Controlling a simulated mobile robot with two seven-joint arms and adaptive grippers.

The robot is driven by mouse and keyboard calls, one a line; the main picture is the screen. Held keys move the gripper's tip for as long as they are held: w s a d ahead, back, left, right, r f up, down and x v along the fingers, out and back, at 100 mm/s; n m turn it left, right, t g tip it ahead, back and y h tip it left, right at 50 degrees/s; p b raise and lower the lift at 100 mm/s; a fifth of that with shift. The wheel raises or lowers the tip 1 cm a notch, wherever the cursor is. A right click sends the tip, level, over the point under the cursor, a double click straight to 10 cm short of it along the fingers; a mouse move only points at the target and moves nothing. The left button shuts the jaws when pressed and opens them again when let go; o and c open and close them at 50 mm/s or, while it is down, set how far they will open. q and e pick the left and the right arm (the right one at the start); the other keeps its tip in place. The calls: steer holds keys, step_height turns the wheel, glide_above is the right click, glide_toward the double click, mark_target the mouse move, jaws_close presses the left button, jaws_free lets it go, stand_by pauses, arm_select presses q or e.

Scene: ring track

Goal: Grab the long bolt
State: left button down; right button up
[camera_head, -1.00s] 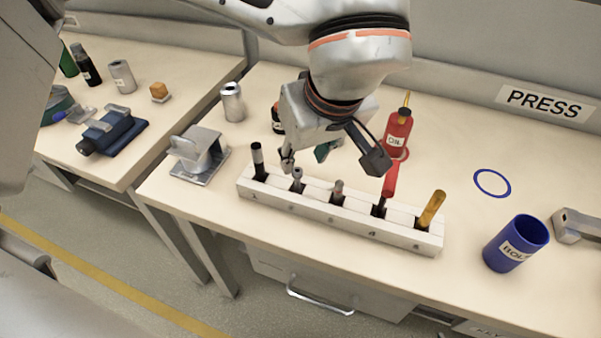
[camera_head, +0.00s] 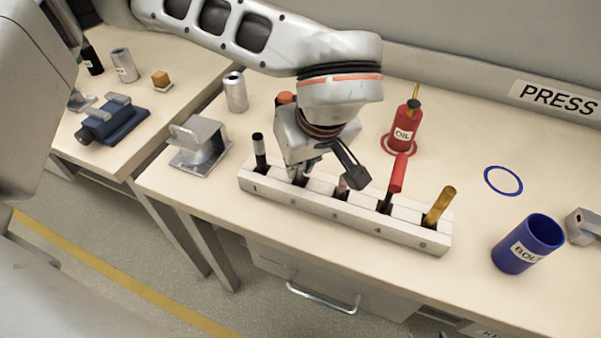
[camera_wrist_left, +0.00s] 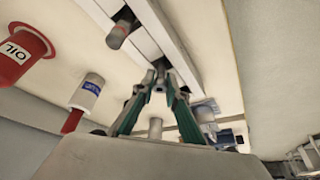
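A white rack (camera_head: 400,232) on the bench holds several upright items in numbered slots. My left gripper (camera_head: 303,174) is low over its second slot, fingers pointing down. In the left wrist view the two green-sided fingers (camera_wrist_left: 160,82) stand apart on either side of a grey bolt (camera_wrist_left: 160,72); firm contact does not show. The head view mostly hides this bolt behind the gripper. Another grey bolt (camera_head: 343,184) with a reddish top is in the third slot; it also shows in the left wrist view (camera_wrist_left: 119,34). I cannot tell which is longer. My right gripper is not in view.
The rack also holds a black-topped pin (camera_head: 260,150), a red-handled tool (camera_head: 397,174) and a yellow-handled one (camera_head: 440,205). A red oil bottle (camera_head: 403,132) stands behind. A blue bolt cup (camera_head: 528,245) is right, a metal stand (camera_head: 200,145) left.

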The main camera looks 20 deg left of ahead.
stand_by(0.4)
arm_select(q)
steer(key=shift+r, duration=0.7)
step_height(320, 180, up, 19)
steer(key=p, duration=0.4)
steer(key=shift+f, duration=0.2)
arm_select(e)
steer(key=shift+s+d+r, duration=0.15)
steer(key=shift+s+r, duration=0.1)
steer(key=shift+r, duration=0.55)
